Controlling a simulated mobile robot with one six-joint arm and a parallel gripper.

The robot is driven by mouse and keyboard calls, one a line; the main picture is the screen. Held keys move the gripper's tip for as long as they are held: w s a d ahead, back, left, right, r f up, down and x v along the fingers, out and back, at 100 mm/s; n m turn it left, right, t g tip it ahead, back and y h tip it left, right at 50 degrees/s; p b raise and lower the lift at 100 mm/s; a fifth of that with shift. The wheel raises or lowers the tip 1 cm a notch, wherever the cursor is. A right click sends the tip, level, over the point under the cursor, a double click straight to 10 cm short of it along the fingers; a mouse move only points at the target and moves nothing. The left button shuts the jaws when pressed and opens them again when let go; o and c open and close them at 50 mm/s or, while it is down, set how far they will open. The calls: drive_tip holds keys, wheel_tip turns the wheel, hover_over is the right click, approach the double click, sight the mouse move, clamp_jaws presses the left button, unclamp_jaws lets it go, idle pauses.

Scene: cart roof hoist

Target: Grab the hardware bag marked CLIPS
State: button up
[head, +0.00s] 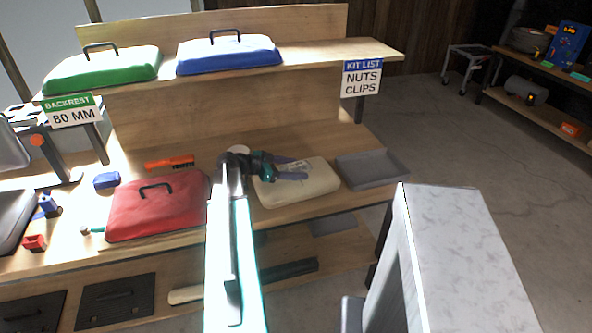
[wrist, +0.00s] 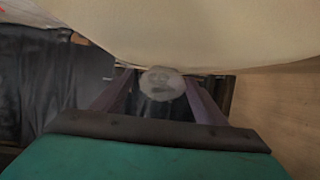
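A cream bag (head: 312,186) lies on the bench's main shelf, right of the red bag. Something like a label shows on its top beside my gripper, too small and covered to read. No CLIPS mark is legible on any bag. My gripper (head: 302,170) is over the cream bag's upper left part, its purple fingers apart. In the wrist view the cream bag (wrist: 190,30) fills the top, just beyond my gripper (wrist: 157,88). A round greyish thing (wrist: 162,83) shows between the fingers; I cannot tell whether they touch it.
A red bag (head: 160,210) lies left; green (head: 105,72) and blue (head: 228,56) bags lie on the upper shelf. A sign (head: 361,78) reads KIT LIST, NUTS, CLIPS. A grey tray (head: 372,170) sits right of the cream bag.

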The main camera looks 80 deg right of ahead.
drive_tip(key=c, duration=1.1)
drive_tip(key=shift+r, duration=0.1)
drive_tip(key=shift+c, duration=0.2)
drive_tip(key=shift+r+b, duration=0.7)
drive_tip(key=shift+r, duration=0.65)
drive_tip(key=shift+a+r, duration=0.15)
drive_tip(key=shift+r, duration=0.15)
drive_tip(key=s+a+r, duration=0.1)
drive_tip(key=a, duration=0.9)
drive_tip(key=shift+s+a+r, duration=0.2)
drive_tip(key=shift+s+a, duration=0.05)
drive_tip(key=a+p, duration=0.1)
drive_tip(key=p, duration=0.5)
drive_tip(key=shift+s+a+r, duration=0.1)
drive_tip(key=shift+a, duration=0.1)
drive_tip(key=a+p, duration=0.1)
drive_tip(key=p, duration=0.2)
